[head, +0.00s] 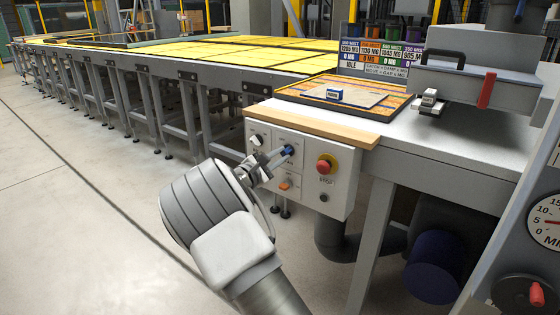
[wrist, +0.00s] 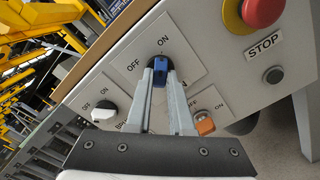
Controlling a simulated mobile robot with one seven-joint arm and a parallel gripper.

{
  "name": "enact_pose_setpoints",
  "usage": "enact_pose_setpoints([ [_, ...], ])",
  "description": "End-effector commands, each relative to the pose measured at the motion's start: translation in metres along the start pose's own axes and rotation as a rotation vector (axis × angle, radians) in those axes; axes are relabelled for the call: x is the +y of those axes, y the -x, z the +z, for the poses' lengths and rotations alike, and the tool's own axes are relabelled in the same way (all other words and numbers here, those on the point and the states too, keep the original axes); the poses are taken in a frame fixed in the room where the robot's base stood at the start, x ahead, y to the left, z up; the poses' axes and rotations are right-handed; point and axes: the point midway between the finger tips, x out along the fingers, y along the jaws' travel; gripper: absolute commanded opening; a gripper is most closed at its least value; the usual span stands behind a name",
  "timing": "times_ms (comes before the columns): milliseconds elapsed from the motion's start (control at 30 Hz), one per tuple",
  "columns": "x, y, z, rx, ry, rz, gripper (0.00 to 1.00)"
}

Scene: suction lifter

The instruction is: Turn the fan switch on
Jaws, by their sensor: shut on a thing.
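A white control panel (head: 345,196) on the bench front carries several switches. A blue rotary knob (wrist: 160,57) sits on a plate marked OFF on the left and ON on the right. Its exact pointing angle is hard to tell. My gripper (head: 282,153) reaches the panel, with its fingertips (wrist: 161,71) shut on the blue knob. A white knob (wrist: 105,112) is to its left, and an orange one (wrist: 205,124) is below it. The fingers cover part of the lettering, and I cannot read the word fan on any plate.
A red stop button (head: 324,166) on a yellow collar is right of the blue knob, with a small dark button (head: 323,198) below it. A wooden ledge (head: 312,124) juts above the panel. The floor (head: 90,200) at the left is clear.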

Motion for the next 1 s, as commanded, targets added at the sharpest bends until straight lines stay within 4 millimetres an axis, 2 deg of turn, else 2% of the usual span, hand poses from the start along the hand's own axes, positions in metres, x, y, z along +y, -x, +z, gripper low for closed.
enact_pose_setpoints([
  [533,-0.0002,0.0007,-0.0007,0.002,-0.024,-0.001,0.00],
  [567,-0.0002,0.0007,-0.0007,0.002,-0.024,-0.001,0.24],
  [700,-0.0001,0.0005,-0.0005,0.001,-0.024,-0.001,0.49],
  [1000,0.0001,0.0009,-0.0002,0.001,-0.023,0.000,0.50],
])
